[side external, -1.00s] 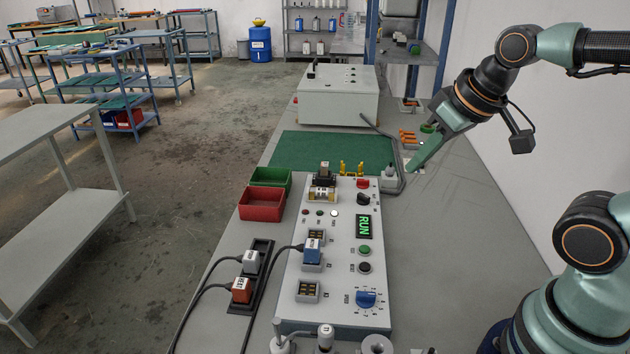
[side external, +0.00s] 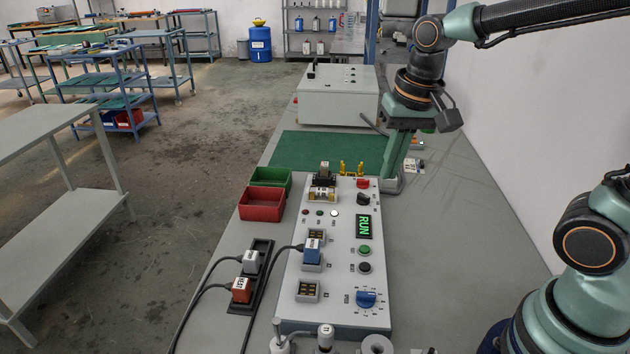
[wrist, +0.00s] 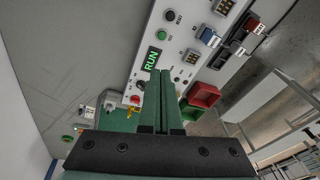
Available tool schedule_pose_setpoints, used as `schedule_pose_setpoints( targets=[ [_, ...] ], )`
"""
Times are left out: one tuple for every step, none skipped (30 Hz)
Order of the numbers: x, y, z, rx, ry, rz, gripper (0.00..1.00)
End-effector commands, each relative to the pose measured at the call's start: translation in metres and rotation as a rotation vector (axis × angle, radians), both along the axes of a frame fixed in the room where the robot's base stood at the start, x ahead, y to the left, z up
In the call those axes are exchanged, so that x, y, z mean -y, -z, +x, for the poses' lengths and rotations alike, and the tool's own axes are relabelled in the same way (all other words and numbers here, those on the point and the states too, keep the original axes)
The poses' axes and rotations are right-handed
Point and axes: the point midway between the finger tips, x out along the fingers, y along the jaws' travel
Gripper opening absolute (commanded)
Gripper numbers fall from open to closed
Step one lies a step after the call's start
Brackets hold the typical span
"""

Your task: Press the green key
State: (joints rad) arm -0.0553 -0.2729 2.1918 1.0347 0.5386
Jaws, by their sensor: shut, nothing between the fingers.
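The green key (side external: 365,251) is a round button on the right side of the grey control panel (side external: 340,285), below the lit green RUN display (side external: 363,226) and above a black button (side external: 365,267). In the wrist view the green key (wrist: 162,35) shows beyond my fingertips, just past the RUN display (wrist: 152,59). My gripper (side external: 390,186) is shut and empty, pointing down beside the panel's far right corner. It is apart from the green key. In the wrist view my gripper (wrist: 160,75) has its fingers together, and they cover part of the panel.
A red switch (side external: 362,183), a black knob (side external: 363,199) and a blue knob (side external: 366,298) stand up from the panel. Red (side external: 262,204) and green (side external: 271,177) bins are at its left. A green mat (side external: 300,150) lies behind. The bench right of the panel is clear.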

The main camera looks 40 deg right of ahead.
Motion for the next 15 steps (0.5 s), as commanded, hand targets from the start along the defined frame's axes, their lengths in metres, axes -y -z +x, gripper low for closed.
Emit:
schedule_pose_setpoints(
  targets=[
    [-0.002,0.006,0.005,-0.036,0.043,0.007,0.00],
    [-0.004,0.008,0.007,-0.055,0.072,0.010,0.00],
    [-0.005,0.012,0.010,-0.076,0.107,0.013,0.00],
    [-0.007,0.014,0.012,-0.092,0.133,0.015,0.00],
    [-0.008,0.017,0.014,-0.107,0.156,0.017,0.00],
    [-0.009,0.019,0.016,-0.125,0.186,0.018,0.00],
    [-0.010,0.022,0.018,-0.136,0.206,0.019,0.00],
    [-0.010,0.023,0.019,-0.147,0.223,0.019,0.00],
    [-0.011,0.026,0.021,-0.158,0.244,0.019,0.00],
    [-0.012,0.027,0.022,-0.167,0.258,0.018,0.00],
    [-0.012,0.028,0.023,-0.172,0.269,0.019,0.00],
    [-0.013,0.029,0.024,-0.179,0.283,0.018,0.00],
    [-0.013,0.030,0.024,-0.183,0.290,0.018,0.00],
    [-0.013,0.031,0.024,-0.185,0.294,0.018,0.00],
    [-0.013,0.031,0.025,-0.188,0.299,0.018,0.00]
  ],
)
